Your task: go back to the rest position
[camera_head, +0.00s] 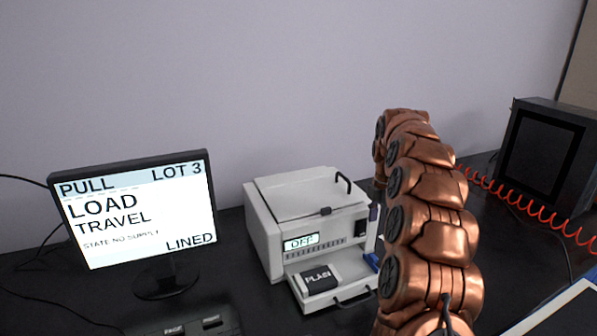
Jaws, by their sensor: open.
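My copper-coloured arm rises through the right half of the view and bends over at its top. Its far end drops behind its own links, so my gripper does not show. The white rheometer (307,222) stands left of my arm, with its lid down and its display (301,242) reading OFF. A drawer or tray (345,296) at its front is pulled out and bears a dark piece labelled PLAIN (318,279). A small blue part (372,261) shows beside my arm, partly hidden.
A monitor (138,210) on the left reads PULL, LOT 3, LOAD TRAVEL, STATE NO SUPPLY, LINED. A dark box (545,155) and a red coiled cable (520,212) are on the right. A pale-edged panel (560,308) lies at lower right. The wall behind is bare.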

